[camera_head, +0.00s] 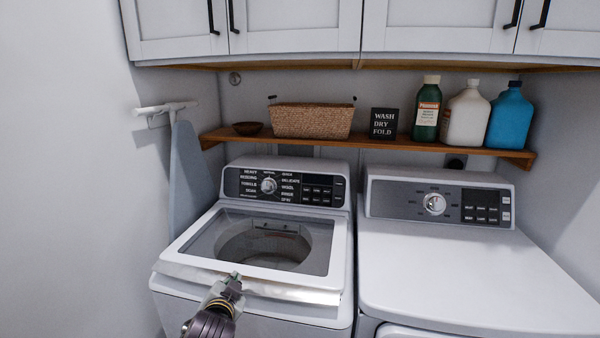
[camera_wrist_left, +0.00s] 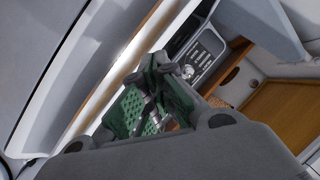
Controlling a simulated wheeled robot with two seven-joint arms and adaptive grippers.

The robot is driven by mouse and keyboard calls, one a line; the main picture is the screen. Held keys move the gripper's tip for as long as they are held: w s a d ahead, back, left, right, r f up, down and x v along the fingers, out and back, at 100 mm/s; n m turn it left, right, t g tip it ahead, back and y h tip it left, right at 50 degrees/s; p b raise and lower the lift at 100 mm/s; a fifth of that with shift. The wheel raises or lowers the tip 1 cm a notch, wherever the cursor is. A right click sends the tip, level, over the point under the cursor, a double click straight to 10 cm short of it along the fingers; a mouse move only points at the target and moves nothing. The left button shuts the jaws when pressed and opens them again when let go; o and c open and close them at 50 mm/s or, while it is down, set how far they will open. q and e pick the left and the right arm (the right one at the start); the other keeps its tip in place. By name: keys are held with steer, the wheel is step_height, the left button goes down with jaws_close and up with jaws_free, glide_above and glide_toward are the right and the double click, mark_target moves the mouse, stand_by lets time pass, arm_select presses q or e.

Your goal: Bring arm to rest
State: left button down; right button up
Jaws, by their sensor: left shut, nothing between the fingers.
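My left gripper (camera_head: 233,282) comes in from the bottom of the head view, at the front edge of the top-loading washer (camera_head: 250,306). Its fingers are shut with nothing between them. In the left wrist view the green-padded fingers (camera_wrist_left: 155,105) are together, close to the washer's pale edge; I cannot tell if they touch it. The washer lid (camera_head: 190,262) lies flat, and the round drum (camera_head: 265,245) shows through its window. My right gripper is not in view.
The dryer (camera_head: 470,275) stands to the right with a clear top. A wooden shelf (camera_head: 380,143) behind holds a wicker basket (camera_head: 312,121), a sign (camera_head: 384,122) and several bottles. White cabinets (camera_head: 290,25) hang above. An ironing board (camera_head: 190,175) hangs on the left wall.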

arm_select(q)
steer(key=s+a+f+n+g+h, duration=0.15)
steer(key=s+f+g, duration=0.35)
steer(key=s+f, duration=0.65)
steer(key=s+a+f+n+g, duration=0.3)
steer(key=s+f+g, duration=0.35)
steer(key=s, duration=0.75)
step_height(320, 180, down, 33)
steer(key=s+a, duration=0.1)
steer(key=a, duration=0.1)
steer(key=s+a+f, duration=0.4)
steer(key=s+f, duration=0.6)
steer(key=s+a+f, duration=0.4)
steer(key=s+f, duration=0.6)
steer(key=s, duration=0.1)
steer(key=shift+s+f+m+g+y, duration=0.15)
steer(key=shift+m+g+y, duration=0.2)
steer(key=shift+y, duration=0.1)
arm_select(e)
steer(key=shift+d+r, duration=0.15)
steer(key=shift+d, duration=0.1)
